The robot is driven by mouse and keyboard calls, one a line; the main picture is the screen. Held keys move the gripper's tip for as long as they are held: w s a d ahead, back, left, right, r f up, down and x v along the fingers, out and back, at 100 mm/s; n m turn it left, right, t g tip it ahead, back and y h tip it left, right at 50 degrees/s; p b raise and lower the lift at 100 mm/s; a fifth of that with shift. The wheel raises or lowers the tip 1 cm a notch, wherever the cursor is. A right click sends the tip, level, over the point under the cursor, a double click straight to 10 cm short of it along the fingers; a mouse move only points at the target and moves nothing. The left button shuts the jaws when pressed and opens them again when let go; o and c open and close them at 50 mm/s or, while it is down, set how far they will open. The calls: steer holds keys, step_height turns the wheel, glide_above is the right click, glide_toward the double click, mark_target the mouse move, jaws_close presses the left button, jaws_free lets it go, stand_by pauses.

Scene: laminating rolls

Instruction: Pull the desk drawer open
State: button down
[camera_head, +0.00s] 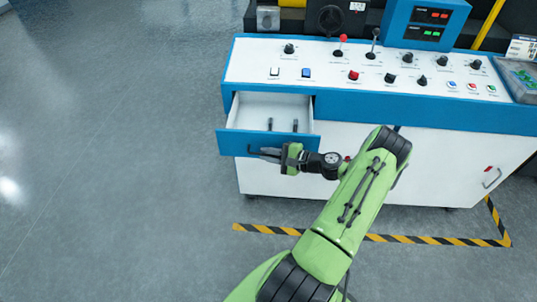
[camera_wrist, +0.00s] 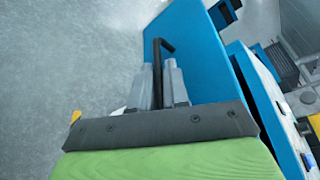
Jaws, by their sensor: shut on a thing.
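The desk drawer (camera_head: 228,142) has a blue front and a white inside, and it stands partly pulled out at the left end of the desk. Two small dark upright items show inside it. My gripper (camera_head: 268,154) is at the drawer front, shut on the dark bar handle (camera_head: 252,151). In the wrist view, the two grey fingers of my gripper (camera_wrist: 158,85) close around the handle (camera_wrist: 165,46), whose bent end sticks out past them. The blue drawer front (camera_wrist: 195,50) fills the middle of that view.
The desk (camera_head: 330,100) has a blue and white control panel with knobs, buttons and levers. A cabinet door with a handle (camera_head: 491,177) is at the right. Yellow-black floor tape (camera_head: 400,239) runs in front. The grey floor at left is clear.

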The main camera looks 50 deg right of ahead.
steer(key=c, duration=1.5)
jaws_free()
steer(key=p+v, duration=0.1)
steer(key=v, duration=1.5)
steer(key=shift+f, duration=0.1)
steer(key=shift+w, duration=0.15)
